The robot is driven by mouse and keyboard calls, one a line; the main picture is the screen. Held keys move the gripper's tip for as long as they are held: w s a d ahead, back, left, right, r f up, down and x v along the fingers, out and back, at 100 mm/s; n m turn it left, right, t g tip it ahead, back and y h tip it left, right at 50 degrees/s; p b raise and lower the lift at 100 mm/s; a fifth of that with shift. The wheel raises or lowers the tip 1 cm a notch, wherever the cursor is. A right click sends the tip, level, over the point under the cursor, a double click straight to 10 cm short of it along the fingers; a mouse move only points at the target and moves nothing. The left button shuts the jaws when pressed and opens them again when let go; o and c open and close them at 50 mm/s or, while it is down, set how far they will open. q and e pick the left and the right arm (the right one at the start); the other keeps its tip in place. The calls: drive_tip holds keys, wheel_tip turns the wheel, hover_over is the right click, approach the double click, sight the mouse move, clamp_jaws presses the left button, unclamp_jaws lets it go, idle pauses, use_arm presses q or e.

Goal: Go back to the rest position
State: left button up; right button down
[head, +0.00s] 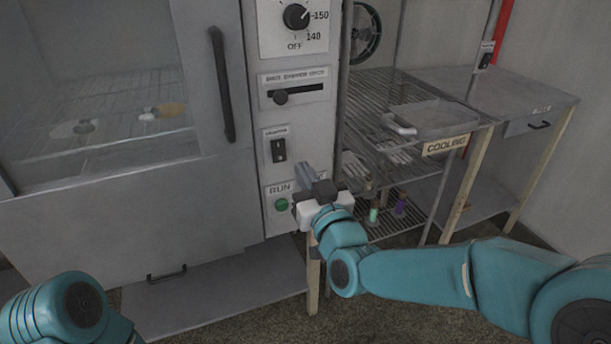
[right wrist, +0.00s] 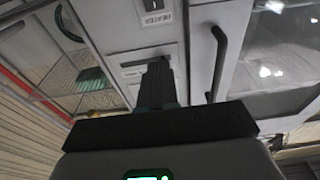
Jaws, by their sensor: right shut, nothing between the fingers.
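My right gripper (head: 304,174) is in front of the lower part of the oven's control panel (head: 293,100), by the RUN label and the green button (head: 281,204). Its fingers are together with nothing between them. They also show in the right wrist view (right wrist: 159,82), pointing toward the panel. I cannot tell whether they touch it. My right arm reaches in from the right in the head view. Only a teal link of my left arm shows at the lower left, and its gripper is out of the picture.
The oven door (head: 95,90) with its dark handle (head: 222,85) is at the left and looks closed. A wire rack (head: 385,95) with gloves and small bottles stands right of the panel. A metal table (head: 495,88) is farther right. Floor shows in front.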

drive_tip(key=d+f+m+g+h, duration=0.15)
drive_tip(key=d+f, duration=0.35)
drive_tip(key=f, duration=0.7)
drive_tip(key=d+f+m+g+h, duration=0.1)
drive_tip(key=d+f+g+h, duration=0.2)
drive_tip(key=f, duration=0.9)
drive_tip(key=s+d+f+g, duration=0.35)
drive_tip(key=s+f, duration=0.45)
drive_tip(key=f, duration=0.3)
drive_tip(key=s+a+f+m+g+y, duration=0.15)
drive_tip(key=s+f+g, duration=0.4)
drive_tip(key=s, duration=0.65)
drive_tip(key=s+a+f+m+g+y, duration=0.15)
drive_tip(key=s+f+g, duration=0.4)
drive_tip(key=s, duration=0.55)
wheel_tip(320, 180, up, 15)
drive_tip(key=p, duration=1.5)
drive_tip(key=shift+w+t, duration=0.15)
drive_tip(key=shift+t, duration=0.25)
